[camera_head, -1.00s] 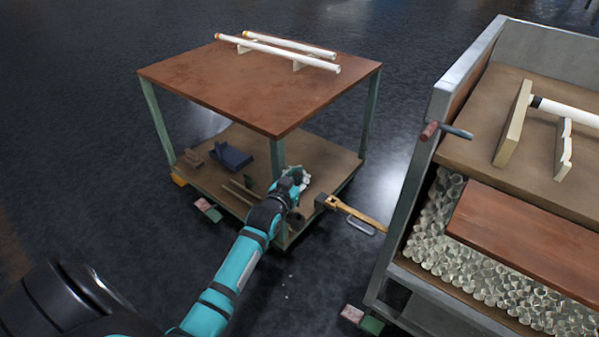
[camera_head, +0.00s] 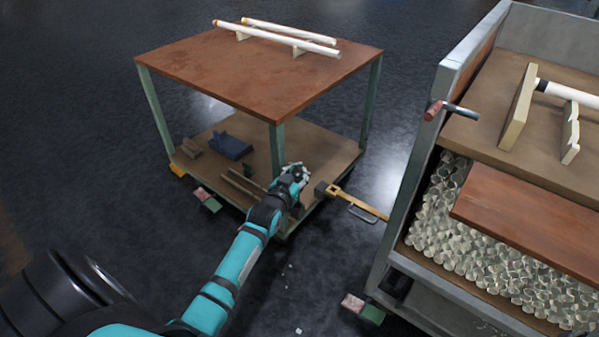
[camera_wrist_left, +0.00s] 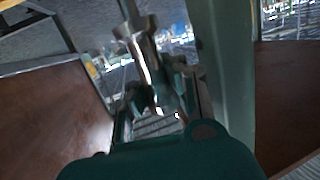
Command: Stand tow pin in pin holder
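My left gripper (camera_head: 294,172) is at the front right corner of the cart's lower shelf, close to the front leg. It also shows in the left wrist view (camera_wrist_left: 155,85), blurred, with a shiny metal piece (camera_wrist_left: 146,58) at its fingers. I cannot tell whether that piece is the tow pin or part of the fingers, nor whether they are shut. A yellow tow bar (camera_head: 352,202) with a dark block at its cart end and a grey loop handle sticks out right of the gripper. I cannot make out the pin holder for certain. My right gripper is out of view.
The cart's brown top (camera_head: 250,75) overhangs the lower shelf (camera_head: 320,150) and carries two white tubes (camera_head: 285,40). The green front leg (camera_head: 277,150) stands beside the gripper. A blue block (camera_head: 231,146) lies on the shelf. A metal bin (camera_head: 408,200) with glass tubing stands right.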

